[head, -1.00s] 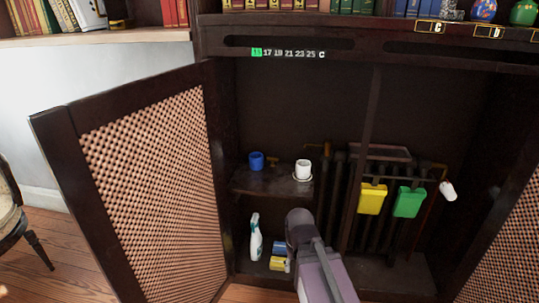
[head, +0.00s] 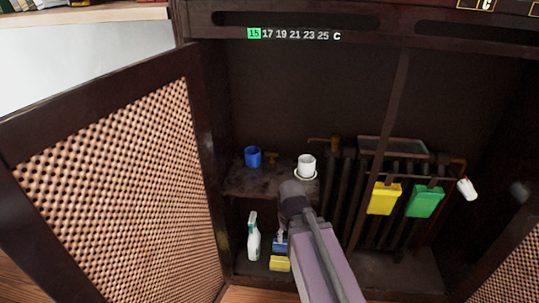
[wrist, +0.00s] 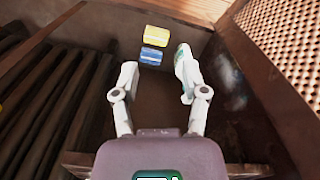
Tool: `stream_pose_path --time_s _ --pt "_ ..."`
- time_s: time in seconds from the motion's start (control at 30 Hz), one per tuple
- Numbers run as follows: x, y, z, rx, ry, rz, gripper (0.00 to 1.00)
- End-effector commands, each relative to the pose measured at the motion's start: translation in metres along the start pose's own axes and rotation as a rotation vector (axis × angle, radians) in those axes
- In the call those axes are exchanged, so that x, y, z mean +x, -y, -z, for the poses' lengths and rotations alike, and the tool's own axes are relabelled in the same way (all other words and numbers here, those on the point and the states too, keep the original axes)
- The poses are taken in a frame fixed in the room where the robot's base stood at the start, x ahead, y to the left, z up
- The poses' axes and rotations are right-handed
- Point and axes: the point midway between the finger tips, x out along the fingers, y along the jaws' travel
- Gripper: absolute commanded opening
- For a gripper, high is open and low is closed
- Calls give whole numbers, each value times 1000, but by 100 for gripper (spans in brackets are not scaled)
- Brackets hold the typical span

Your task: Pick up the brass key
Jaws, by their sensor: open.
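I cannot clearly make out a brass key. In the head view a small brass-coloured piece (head: 272,157) shows at the back of the cabinet shelf, between the blue cup and the white cup. It is too small to tell whether it is the key. My gripper (wrist: 157,75) is open and empty in the wrist view, pointing into the lower part of the cabinet. In the head view my arm hides its fingers. Beyond the fingers lie a yellow sponge (wrist: 157,35) and a blue sponge (wrist: 152,56).
A blue cup (head: 253,157) and a white cup (head: 306,166) stand on the shelf (head: 250,185). Below is a spray bottle (head: 254,238). A radiator with yellow (head: 384,199) and green (head: 425,202) containers stands at right. An open lattice door (head: 115,190) bounds the left.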

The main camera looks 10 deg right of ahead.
Motion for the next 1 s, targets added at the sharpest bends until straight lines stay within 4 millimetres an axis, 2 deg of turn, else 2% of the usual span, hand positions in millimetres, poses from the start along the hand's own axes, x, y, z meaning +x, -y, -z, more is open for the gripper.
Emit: stream_pose_path --time_s 0.33,0.4,0.43,0.57,0.77,1.0 --pt "0 0 0 0 0 0 57" --pt "0 0 0 0 0 0 78" --pt "-1 0 1 0 0 0 83" --pt "-6 0 6 5 0 0 83" --pt "-28 0 30 26 0 0 83" --pt "-73 -3 80 82 0 0 83"
